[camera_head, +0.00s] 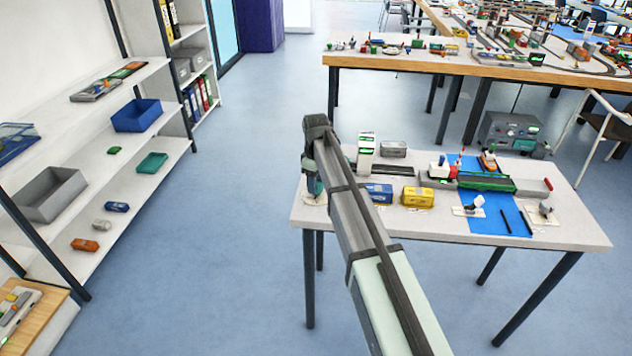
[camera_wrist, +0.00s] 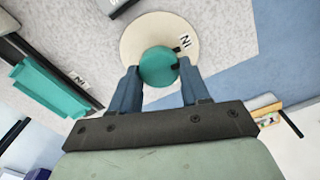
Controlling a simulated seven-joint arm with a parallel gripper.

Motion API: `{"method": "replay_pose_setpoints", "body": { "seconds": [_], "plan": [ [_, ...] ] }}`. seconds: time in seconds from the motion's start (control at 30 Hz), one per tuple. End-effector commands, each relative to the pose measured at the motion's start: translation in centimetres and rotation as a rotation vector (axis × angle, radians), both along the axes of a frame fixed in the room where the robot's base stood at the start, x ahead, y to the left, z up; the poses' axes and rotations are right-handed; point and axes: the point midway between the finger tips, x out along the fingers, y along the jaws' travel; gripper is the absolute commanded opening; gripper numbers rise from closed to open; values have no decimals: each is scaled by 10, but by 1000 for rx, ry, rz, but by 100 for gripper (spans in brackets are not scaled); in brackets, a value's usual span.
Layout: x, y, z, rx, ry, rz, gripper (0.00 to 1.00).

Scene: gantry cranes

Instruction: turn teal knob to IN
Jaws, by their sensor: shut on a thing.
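The teal knob (camera_wrist: 157,64) is round and sits on a cream disc (camera_wrist: 133,42) in the wrist view. My gripper (camera_wrist: 159,72) is shut on it, with one blue-grey finger on each side. An IN label (camera_wrist: 186,41) is on the disc, up and right of the knob. Two short dark marks show at the knob's right side, one close to the label and one lower, at the knob's edge. In the head view my gripper (camera_head: 313,181) is down at the table's left end, and my arm hides much of that spot.
The white table (camera_head: 450,222) holds a blue box (camera_head: 377,193), a yellow box (camera_head: 417,197), a white tower (camera_head: 365,153) and a green crane part (camera_head: 486,183) to the right. A teal channel-shaped part (camera_wrist: 45,88) lies left of the knob in the wrist view. Shelves stand far left.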

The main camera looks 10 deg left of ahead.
Motion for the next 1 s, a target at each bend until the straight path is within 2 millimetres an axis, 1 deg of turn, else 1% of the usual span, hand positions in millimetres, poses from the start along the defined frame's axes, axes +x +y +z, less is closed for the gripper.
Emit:
{"method": "replay_pose_setpoints", "body": {
  "seconds": [0.3,0.8,0.83,1.0],
  "plan": [
    [-1,0,0,0,0,101,16],
    [-1,0,0,0,0,118,16],
    [0,0,0,0,0,118,48],
    [0,0,0,0,0,117,64]
  ]
}}
